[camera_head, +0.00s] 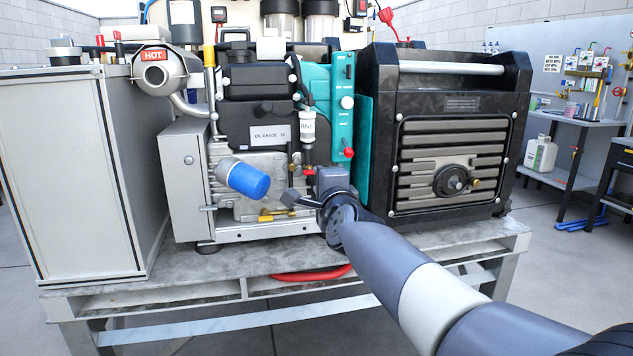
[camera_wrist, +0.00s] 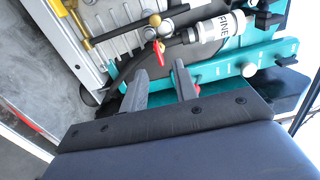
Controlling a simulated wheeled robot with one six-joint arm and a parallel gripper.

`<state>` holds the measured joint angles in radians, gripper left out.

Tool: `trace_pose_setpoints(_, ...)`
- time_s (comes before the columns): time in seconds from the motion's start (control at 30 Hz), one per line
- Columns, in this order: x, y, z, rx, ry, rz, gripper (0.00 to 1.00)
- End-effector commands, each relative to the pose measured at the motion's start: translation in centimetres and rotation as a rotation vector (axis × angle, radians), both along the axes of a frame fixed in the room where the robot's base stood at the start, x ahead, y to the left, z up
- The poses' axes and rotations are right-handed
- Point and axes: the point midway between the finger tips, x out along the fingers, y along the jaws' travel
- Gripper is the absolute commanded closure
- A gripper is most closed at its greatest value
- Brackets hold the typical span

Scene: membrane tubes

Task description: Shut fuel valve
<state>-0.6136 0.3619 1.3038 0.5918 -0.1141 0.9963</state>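The fuel valve is a small brass fitting (camera_wrist: 152,32) beside the filter marked FINE (camera_wrist: 212,29) in the wrist view. Its red lever (camera_wrist: 160,50) points down in that picture, toward my fingers. In the head view, red (camera_head: 308,171) shows at the filter's (camera_head: 308,128) lower end, just above my gripper (camera_head: 300,190). In the wrist view my gripper (camera_wrist: 159,69) is open, with a clear gap between its fingers. The lever lies just beyond the fingertips, roughly in line with the gap. Nothing is held. Whether a finger touches anything cannot be told.
A teal panel (camera_head: 341,105) with a red-knobbed lever (camera_head: 348,153) stands right of the filter. A blue oil filter (camera_head: 249,181) is left of my gripper. The black generator housing (camera_head: 450,115) is at right. A muffler marked HOT (camera_head: 158,72) is upper left.

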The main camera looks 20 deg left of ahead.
Motion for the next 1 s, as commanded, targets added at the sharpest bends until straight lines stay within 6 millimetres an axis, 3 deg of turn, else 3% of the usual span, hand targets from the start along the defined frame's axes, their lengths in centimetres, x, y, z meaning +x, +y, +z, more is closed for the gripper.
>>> trace_pose_setpoints(0.2, -3.1, -1.9, 0.0, 0.003, -0.001, 0.000, 0.72)
trace_pose_setpoints(0.4, -4.5, -2.8, 0.0, 0.001, 0.001, -0.001, 0.72)
trace_pose_setpoints(0.83, -4.8, -3.0, 0.0, 0.001, 0.001, -0.001, 0.72)
trace_pose_setpoints(1.0, -4.1, -2.5, -0.1, 0.000, 0.001, -0.001, 0.72)
